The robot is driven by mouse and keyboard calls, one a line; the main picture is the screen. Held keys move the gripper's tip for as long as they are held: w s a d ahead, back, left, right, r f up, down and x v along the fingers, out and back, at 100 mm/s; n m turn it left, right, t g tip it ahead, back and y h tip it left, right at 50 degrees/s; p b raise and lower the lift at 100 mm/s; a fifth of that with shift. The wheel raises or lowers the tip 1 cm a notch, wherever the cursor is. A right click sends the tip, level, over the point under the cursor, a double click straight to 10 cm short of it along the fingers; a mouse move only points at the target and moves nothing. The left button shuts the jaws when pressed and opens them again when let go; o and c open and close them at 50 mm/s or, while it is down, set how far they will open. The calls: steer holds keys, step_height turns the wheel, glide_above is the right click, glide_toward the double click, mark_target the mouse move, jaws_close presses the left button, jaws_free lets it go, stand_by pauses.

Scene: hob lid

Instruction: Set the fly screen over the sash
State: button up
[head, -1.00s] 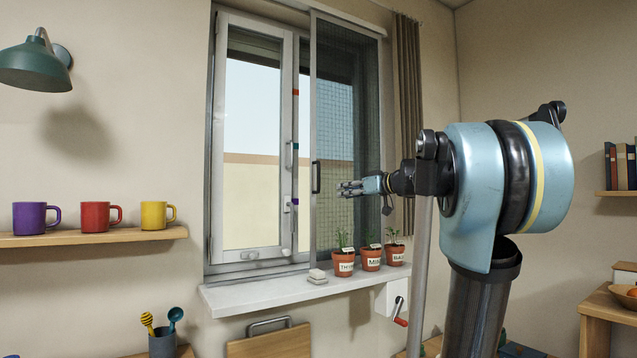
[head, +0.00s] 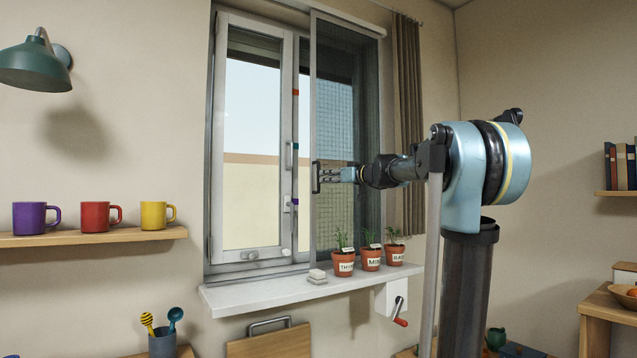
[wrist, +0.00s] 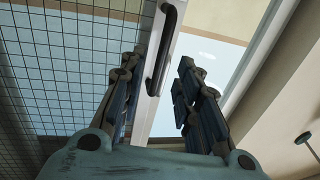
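The fly screen (head: 345,120) is a dark mesh panel in a grey frame over the right half of the window. Its black handle (head: 316,177) is upright on the left edge of its frame, and shows in the wrist view (wrist: 163,50) too. The sash (head: 252,140) is the white-framed glass pane at the left, apparently closed, not covered by the screen. My gripper (head: 328,175) is at the handle. In the wrist view my gripper (wrist: 155,85) has its fingers apart, with the handle between them, nearer the left finger. I cannot tell whether a finger touches it.
Potted herbs (head: 370,259) and a small pale stack (head: 317,276) stand on the sill (head: 270,292) below the screen. A curtain (head: 408,120) hangs at the right. A crank with a red handle (head: 400,322) is under the sill. A shelf with mugs (head: 90,236) is left.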

mark_target(319, 189)
steer(key=x, duration=0.6)
steer(key=shift+w+a+f, duration=0.1)
steer(key=shift+w+a, duration=0.1)
jaws_close()
